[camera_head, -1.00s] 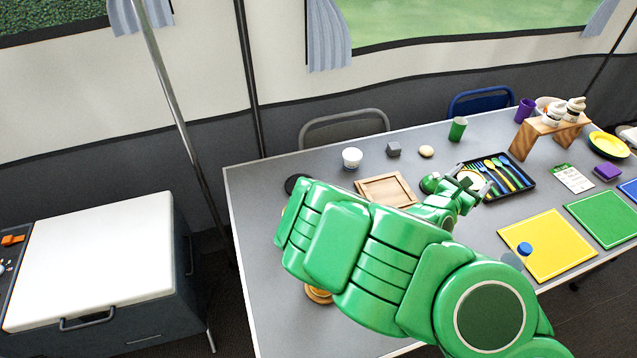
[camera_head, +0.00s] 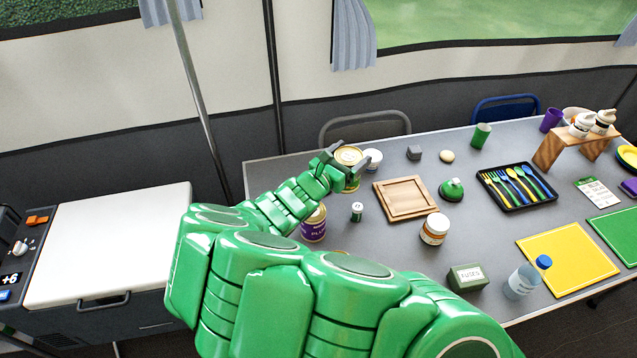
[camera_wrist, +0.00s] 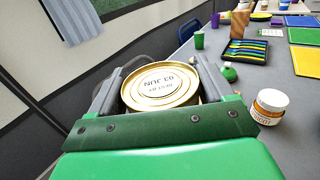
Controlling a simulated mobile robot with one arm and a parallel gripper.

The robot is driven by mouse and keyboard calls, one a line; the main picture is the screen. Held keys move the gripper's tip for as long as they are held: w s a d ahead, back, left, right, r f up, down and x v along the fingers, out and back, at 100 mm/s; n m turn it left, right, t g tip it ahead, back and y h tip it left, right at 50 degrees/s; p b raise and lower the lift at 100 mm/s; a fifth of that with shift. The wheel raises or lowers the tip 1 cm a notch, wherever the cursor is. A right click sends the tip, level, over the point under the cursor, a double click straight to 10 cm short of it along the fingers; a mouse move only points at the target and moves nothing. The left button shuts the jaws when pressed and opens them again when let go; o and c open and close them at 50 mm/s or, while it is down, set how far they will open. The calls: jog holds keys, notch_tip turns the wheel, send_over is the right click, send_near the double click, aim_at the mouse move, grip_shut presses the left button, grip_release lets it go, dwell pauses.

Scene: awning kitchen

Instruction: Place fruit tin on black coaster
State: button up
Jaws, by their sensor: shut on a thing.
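My gripper (camera_head: 340,163) is shut on a tin with a gold lid (camera_head: 348,155), over the back left part of the table. The wrist view shows the tin's round lid (camera_wrist: 162,85), with printed letters, between the two fingers; its side label is hidden. The tin looks upright and seems raised, but its height above the table is unclear. The black coaster does not show now; my gripper and forearm cover that back left area. A second tin with a purple label reading "PLUM" (camera_head: 313,228) stands on the table beyond my arm, partly hidden.
A white tub (camera_head: 373,159) stands close to the right of the held tin. A wooden board (camera_head: 404,199), small battery (camera_head: 357,212), orange-white jar (camera_head: 434,229), green round item (camera_head: 452,189) and cutlery tray (camera_head: 517,187) are further right. A chair (camera_head: 365,122) stands behind the table.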

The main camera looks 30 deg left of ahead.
aim_at(336, 153)
jog(key=s+a, duration=0.1)
jog(key=a, duration=0.1)
jog(key=s+a, duration=0.2)
jog(key=shift+s, duration=0.15)
jog(key=w+a+f, duration=0.9)
jog(key=w, duration=0.1)
jog(key=shift+f, duration=0.25)
dwell(0.4)
jog(key=shift+w+f, duration=0.15)
jog(key=shift+f, duration=1.55)
jog(key=shift+f, duration=0.15)
